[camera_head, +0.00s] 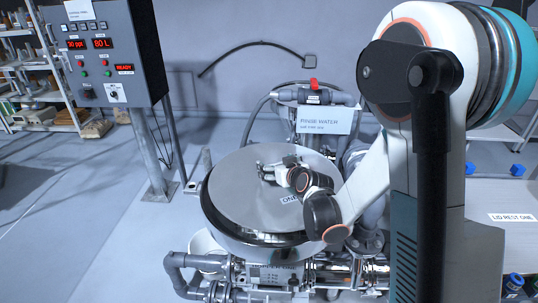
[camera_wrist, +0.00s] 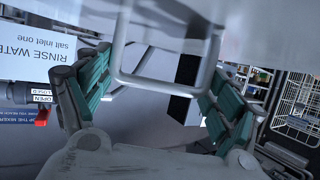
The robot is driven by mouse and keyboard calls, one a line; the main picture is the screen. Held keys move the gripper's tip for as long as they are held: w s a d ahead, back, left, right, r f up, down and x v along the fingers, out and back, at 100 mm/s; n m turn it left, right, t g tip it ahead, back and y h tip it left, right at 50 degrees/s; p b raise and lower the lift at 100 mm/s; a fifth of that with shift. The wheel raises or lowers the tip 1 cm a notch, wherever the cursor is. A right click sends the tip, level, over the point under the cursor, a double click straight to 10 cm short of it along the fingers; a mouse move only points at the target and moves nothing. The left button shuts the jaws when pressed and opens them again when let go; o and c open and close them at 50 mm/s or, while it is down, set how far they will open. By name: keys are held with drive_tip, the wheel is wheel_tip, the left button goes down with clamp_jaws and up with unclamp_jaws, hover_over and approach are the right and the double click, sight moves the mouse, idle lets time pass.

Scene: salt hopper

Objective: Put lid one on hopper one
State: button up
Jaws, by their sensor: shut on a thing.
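Lid one (camera_head: 245,205) is a wide grey disc with a label reading "ONE". It lies over the top of hopper one (camera_head: 255,248), whose shiny round wall shows below the lid's front edge. From here I cannot tell whether the lid rests fully on the rim or hangs slightly above it. My gripper (camera_head: 270,172) is at the lid's middle, shut on its handle. In the wrist view, the pale handle loop (camera_wrist: 160,82) stands between the teal-padded fingers of my gripper (camera_wrist: 158,98). The hopper's opening is hidden.
A rinse water sign (camera_head: 325,120) and a red-handled valve (camera_head: 313,84) stand just behind the hopper. Pipes (camera_head: 205,265) run below it. A control panel (camera_head: 105,55) is at the left. The lid rest (camera_head: 490,190) at the right has bare surface. Open floor lies left.

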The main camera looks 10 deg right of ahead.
drive_tip(key=shift+r+n+y+p, duration=0.35)
drive_tip(key=shift+n+y, duration=0.25)
drive_tip(key=shift+y, duration=0.3)
drive_tip(key=shift+s+a+r+n+g+y+p, duration=0.15)
drive_tip(key=shift+a+r+n+g+y, duration=0.1)
drive_tip(key=shift+r+n+y, duration=0.45)
drive_tip(key=shift+s+a+r+n+g+y+p, duration=0.15)
drive_tip(key=shift+a+r+n+g+y, duration=0.1)
drive_tip(key=shift+r+n+y, duration=0.4)
drive_tip(key=shift+f+b, duration=2.15)
drive_tip(key=shift+f, duration=1.2)
drive_tip(key=shift+f+b, duration=0.45)
drive_tip(key=shift+f, duration=0.05)
drive_tip(key=o, duration=2)
